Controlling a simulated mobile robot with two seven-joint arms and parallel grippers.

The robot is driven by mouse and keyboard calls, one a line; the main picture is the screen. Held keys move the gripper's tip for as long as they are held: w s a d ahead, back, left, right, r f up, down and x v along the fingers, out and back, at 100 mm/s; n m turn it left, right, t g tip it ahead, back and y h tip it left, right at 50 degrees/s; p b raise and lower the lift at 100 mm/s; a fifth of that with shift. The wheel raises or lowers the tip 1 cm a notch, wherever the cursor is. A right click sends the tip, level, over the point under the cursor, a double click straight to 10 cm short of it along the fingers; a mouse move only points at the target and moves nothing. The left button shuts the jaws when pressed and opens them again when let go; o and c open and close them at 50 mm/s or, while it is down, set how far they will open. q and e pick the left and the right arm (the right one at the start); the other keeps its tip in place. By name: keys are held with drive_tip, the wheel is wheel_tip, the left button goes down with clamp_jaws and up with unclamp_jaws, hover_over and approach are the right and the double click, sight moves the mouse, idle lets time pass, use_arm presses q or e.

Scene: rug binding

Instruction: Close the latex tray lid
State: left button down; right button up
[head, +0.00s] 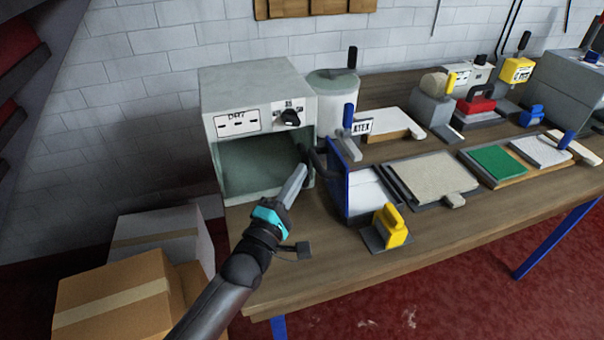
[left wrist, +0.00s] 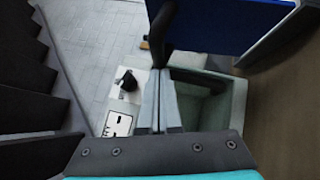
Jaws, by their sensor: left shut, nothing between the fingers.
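The latex tray (head: 367,192) is a shallow pale tray on the bench, with a label behind it that seems to read LATEX (head: 362,127). Its blue lid (head: 338,184) stands open, nearly upright, along the tray's left side. A dark handle (head: 318,160) sticks out from the lid's left face. My left gripper (head: 302,170) is shut and empty, its tips just left of this handle. In the left wrist view, the shut fingers (left wrist: 158,100) point toward the dark handle (left wrist: 162,25), with the blue lid (left wrist: 225,22) beyond. Whether they touch cannot be told. My right gripper is not in view.
A grey-green dryer box (head: 240,95) with an open front stands close behind and left of my left gripper. A yellow block (head: 391,226) stands in front of the tray. A beige mat (head: 430,178) lies to its right. The front bench edge is mostly clear.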

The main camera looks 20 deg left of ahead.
use_arm(q)
drive_tip(key=shift+w+d+r, duration=0.15)
drive_tip(key=shift+w+d, duration=0.1)
drive_tip(key=shift+d, duration=0.1)
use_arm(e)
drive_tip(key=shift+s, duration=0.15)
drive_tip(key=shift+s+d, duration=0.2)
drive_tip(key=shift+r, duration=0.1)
